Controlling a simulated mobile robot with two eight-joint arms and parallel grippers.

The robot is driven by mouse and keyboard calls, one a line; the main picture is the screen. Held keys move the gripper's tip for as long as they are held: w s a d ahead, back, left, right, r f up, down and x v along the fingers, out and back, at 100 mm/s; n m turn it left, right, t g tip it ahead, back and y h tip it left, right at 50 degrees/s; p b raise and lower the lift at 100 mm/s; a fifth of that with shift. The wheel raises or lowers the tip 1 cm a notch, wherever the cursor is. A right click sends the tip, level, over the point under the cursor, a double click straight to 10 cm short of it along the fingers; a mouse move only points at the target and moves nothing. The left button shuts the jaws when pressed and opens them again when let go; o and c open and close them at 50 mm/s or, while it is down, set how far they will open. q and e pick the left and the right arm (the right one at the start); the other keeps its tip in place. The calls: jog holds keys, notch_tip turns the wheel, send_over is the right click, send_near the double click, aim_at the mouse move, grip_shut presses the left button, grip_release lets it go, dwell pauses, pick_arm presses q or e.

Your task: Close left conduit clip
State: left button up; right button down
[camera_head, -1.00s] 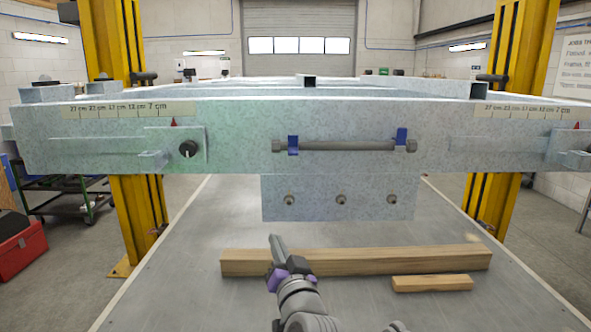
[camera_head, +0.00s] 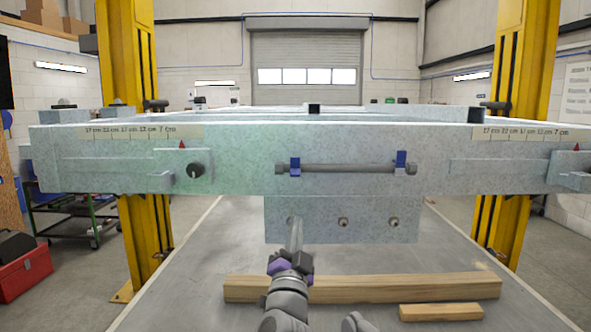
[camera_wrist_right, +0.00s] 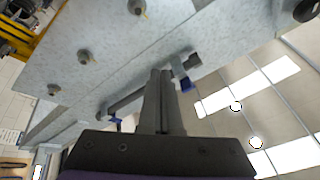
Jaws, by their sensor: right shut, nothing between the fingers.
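The left conduit clip (camera_head: 295,167) is a small blue clip at the left part of a grey conduit (camera_head: 345,168) on the front of the galvanised beam. It appears in the right wrist view (camera_wrist_right: 187,84), beside my fingers. I cannot tell how far it is closed. A second blue clip (camera_head: 401,161) is near the conduit's right end and stands up higher. My right gripper (camera_head: 295,234) is shut and empty, pointing up in front of the lower plate, below the left clip. In the wrist view its fingers (camera_wrist_right: 162,90) cover part of the conduit. My left gripper is out of view.
The lower plate (camera_head: 368,236) has several bolts. A black knob (camera_head: 196,170) is on the beam's left. A long wooden bar (camera_head: 400,288) and a short block (camera_head: 441,312) lie on the grey surface below. Yellow posts (camera_head: 138,200) stand at either side.

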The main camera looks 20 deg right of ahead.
aim_at(295, 166)
pick_arm(q)
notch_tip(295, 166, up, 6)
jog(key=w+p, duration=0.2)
jog(key=p, duration=0.1)
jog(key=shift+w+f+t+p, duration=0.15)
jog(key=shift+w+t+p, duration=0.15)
jog(key=shift+p, duration=0.1)
pick_arm(e)
jog(key=w+r, duration=0.3)
jog(key=r, duration=0.5)
jog(key=shift+d, duration=0.4)
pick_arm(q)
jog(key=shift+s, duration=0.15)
pick_arm(e)
jog(key=shift+s, duration=0.1)
dwell(0.3)
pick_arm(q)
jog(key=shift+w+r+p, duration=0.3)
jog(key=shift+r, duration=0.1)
pick_arm(e)
jog(key=shift+w+r, duration=0.25)
jog(key=shift+r, duration=0.1)
jog(key=shift+s+r, duration=0.1)
